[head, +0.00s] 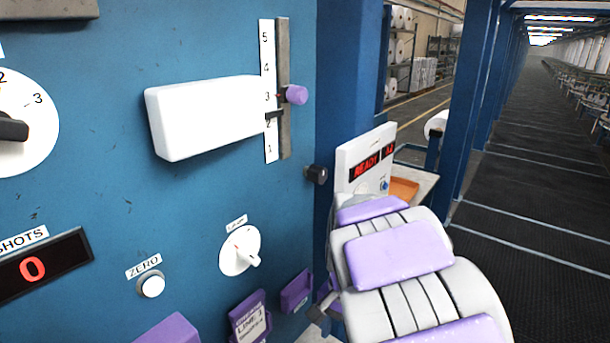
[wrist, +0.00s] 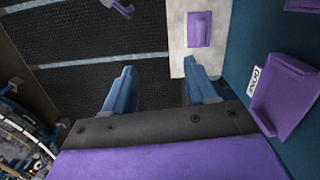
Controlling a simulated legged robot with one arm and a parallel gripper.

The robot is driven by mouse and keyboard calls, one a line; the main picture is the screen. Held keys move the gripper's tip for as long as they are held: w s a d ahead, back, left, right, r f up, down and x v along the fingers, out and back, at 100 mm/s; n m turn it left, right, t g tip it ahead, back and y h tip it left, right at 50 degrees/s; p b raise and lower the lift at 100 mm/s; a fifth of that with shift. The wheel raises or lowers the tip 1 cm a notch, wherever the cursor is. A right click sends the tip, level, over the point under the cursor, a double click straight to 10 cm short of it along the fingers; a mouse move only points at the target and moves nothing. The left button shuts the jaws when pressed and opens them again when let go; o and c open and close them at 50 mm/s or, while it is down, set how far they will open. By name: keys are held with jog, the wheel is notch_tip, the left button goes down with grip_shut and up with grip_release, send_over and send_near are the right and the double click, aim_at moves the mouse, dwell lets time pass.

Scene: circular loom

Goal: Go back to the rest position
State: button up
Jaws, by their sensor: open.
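My gripper (wrist: 160,68) is open in the wrist view, with its two blue fingers apart and nothing between them. Dark floor shows past the left finger, and a pale panel with a purple piece (wrist: 200,29) lies beyond the right finger. In the head view my white and purple arm reaches in at the lower right, beside the blue machine panel (head: 110,210). The arm hides most of the gripper there. No rest position is marked in either view.
The panel carries a slider with a purple knob (head: 296,95), a white cover (head: 208,117), a small dial (head: 240,250), a ZERO button (head: 151,284) and purple holders (head: 249,317). A READY display (head: 365,168) stands behind my arm. An open aisle (head: 545,190) runs along the right.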

jog(key=s+d+f+n+b, duration=0.2)
jog(key=s, duration=0.7)
jog(key=s+d+f+n+b, duration=0.2)
jog(key=s, duration=0.7)
jog(key=s+d+f+n+b, duration=0.2)
jog(key=s+d, duration=0.1)
jog(key=s, duration=0.6)
jog(key=shift+n+g, duration=0.3)
jog(key=shift+o, duration=0.2)
